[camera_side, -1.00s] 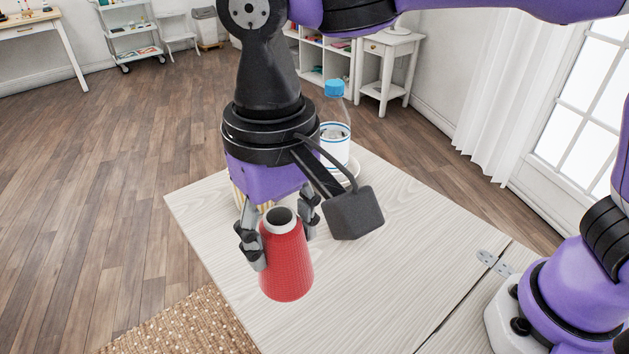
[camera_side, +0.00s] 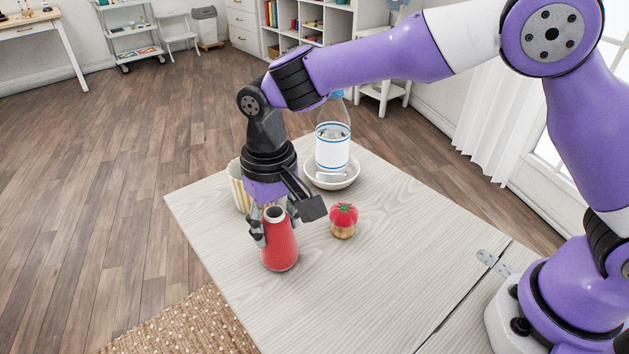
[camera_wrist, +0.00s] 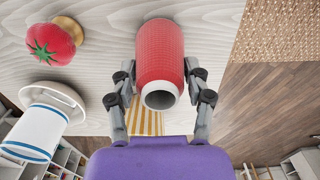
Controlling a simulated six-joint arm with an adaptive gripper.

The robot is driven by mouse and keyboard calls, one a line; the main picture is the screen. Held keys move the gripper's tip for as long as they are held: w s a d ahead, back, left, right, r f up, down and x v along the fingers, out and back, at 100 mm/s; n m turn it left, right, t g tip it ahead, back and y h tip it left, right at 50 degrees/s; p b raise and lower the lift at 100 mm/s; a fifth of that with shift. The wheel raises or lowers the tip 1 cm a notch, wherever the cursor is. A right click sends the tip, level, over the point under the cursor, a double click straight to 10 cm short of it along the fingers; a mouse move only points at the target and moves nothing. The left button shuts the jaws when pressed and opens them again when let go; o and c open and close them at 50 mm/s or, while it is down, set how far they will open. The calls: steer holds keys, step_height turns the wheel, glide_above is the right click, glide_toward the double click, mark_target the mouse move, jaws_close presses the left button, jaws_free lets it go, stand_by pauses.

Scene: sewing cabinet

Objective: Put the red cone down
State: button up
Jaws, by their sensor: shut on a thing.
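The red cone (camera_side: 281,246) is upright, with its narrow, open pale end at the top. My gripper (camera_side: 268,229) is shut on it near that upper end. The cone's base is at or very near the pale wooden tabletop (camera_side: 330,300); I cannot tell whether it touches. In the wrist view the red cone (camera_wrist: 160,55) lies between the two fingers of my gripper (camera_wrist: 160,88), its open end towards the camera.
A red tomato pincushion on a gold base (camera_side: 343,217) stands right of the cone. Behind are a bottle with a white label (camera_side: 332,150) in a white bowl (camera_side: 348,182) and a striped cup (camera_side: 238,187). The table's front right is clear.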

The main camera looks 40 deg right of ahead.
steer(key=o, duration=1.2)
steer(key=shift+f, duration=0.15)
step_height(320, 180, up, 12)
steer(key=s+d+r+t, duration=0.2)
steer(key=s+d, duration=0.1)
steer(key=d, duration=0.3)
steer(key=s+d+r+t, duration=0.1)
steer(key=s+d+r, duration=0.15)
steer(key=d, duration=0.35)
steer(key=s+d+f+t, duration=0.1)
steer(key=s+d, duration=0.1)
steer(key=s+d+f, duration=0.2)
steer(key=s+d, duration=0.1)
steer(key=s+d+f+t, duration=0.1)
steer(key=s+d, duration=0.1)
steer(key=s, duration=0.1)
steer(key=shift+d+f+t, duration=0.25)
steer(key=shift+f+t, duration=0.05)
